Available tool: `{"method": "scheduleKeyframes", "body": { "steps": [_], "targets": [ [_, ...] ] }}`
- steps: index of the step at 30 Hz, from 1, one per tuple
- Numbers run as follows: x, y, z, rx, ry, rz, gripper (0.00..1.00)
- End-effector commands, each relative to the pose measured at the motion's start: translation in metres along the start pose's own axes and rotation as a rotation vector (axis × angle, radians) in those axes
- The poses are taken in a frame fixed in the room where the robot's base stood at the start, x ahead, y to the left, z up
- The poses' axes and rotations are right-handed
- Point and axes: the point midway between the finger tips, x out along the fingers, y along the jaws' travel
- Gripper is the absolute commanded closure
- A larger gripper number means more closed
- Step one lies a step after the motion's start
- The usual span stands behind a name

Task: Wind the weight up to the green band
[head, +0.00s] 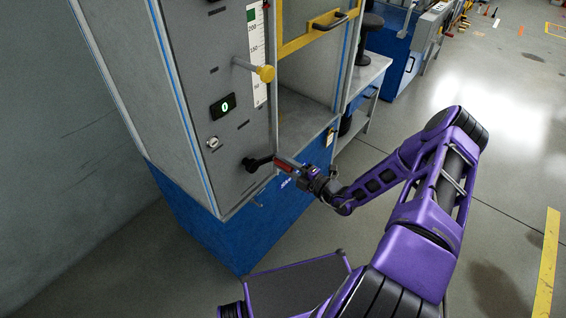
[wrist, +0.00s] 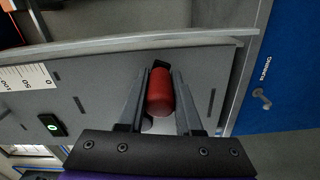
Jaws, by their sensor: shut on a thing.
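A black crank (head: 252,163) with a red grip sits low on the grey front panel of the tall cabinet. My gripper (head: 287,166) is shut on the red grip, which also shows between the two fingers in the wrist view (wrist: 160,93). The crank arm points right in the head view. A white scale (head: 258,62) runs up the panel, with a green band (head: 251,15) near the top of the picture. I cannot make out the weight.
A small black display with a green light (head: 223,106) and a round lock (head: 213,142) are on the panel. A yellow-framed door (head: 312,35) stands above an open bay to the right. The cabinet's base is blue (head: 220,235). Open floor lies to the right.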

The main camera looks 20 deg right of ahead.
Motion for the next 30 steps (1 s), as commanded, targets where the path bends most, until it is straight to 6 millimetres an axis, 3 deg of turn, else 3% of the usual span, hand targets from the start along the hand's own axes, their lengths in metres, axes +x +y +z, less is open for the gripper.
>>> {"method": "scheduleKeyframes", "body": {
  "steps": [4, 5, 9, 21, 26, 30],
  "targets": [
    [-0.002, -0.004, -0.001, 0.004, -0.001, -0.009, 1.00],
    [-0.002, -0.004, -0.001, 0.003, 0.000, -0.009, 0.63],
    [-0.002, -0.003, -0.001, 0.002, 0.000, -0.007, 0.38],
    [-0.006, -0.001, 0.000, -0.001, 0.000, -0.003, 0.36],
    [-0.031, 0.000, 0.000, 0.000, -0.002, -0.003, 0.36],
    [-0.065, 0.000, 0.001, 0.000, -0.004, -0.004, 0.36]
  ]
}}
